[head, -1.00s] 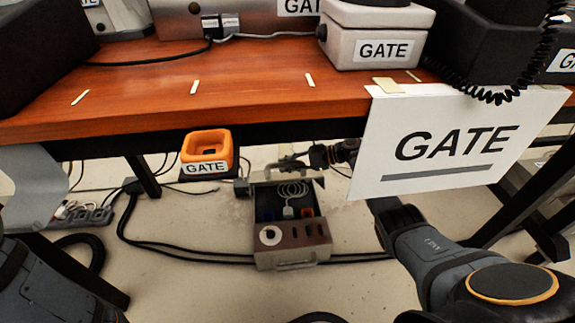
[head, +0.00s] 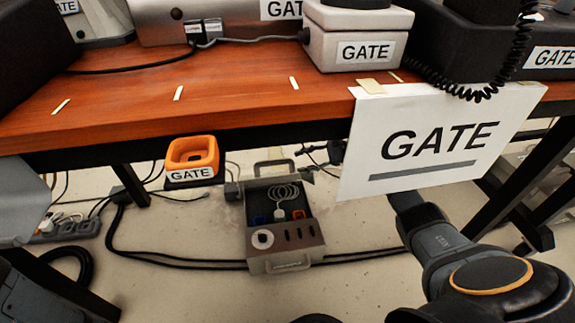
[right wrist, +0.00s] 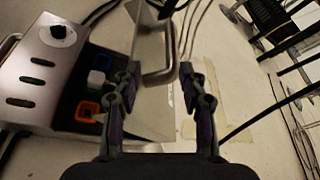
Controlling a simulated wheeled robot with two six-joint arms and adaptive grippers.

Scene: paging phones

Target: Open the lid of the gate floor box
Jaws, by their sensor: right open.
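The gate floor box (head: 284,245) is a grey metal case on the floor under the table. Its lid (head: 268,183) stands open at the back, with its handle (head: 273,164) up, and the inside shows coiled cable and coloured sockets. My right gripper (head: 318,162) is just right of the lid, partly hidden by the GATE sign. In the right wrist view my right gripper (right wrist: 160,75) is open and empty, its fingers near the lid (right wrist: 153,95) and its handle (right wrist: 172,60); contact cannot be told. My left gripper is out of view.
The wooden table (head: 130,105) overhangs the box. An orange GATE holder (head: 192,155) hangs at its front edge, and a white GATE sign (head: 430,145) hangs at right. Black cables (head: 190,260) and a power strip (head: 65,228) lie on the floor.

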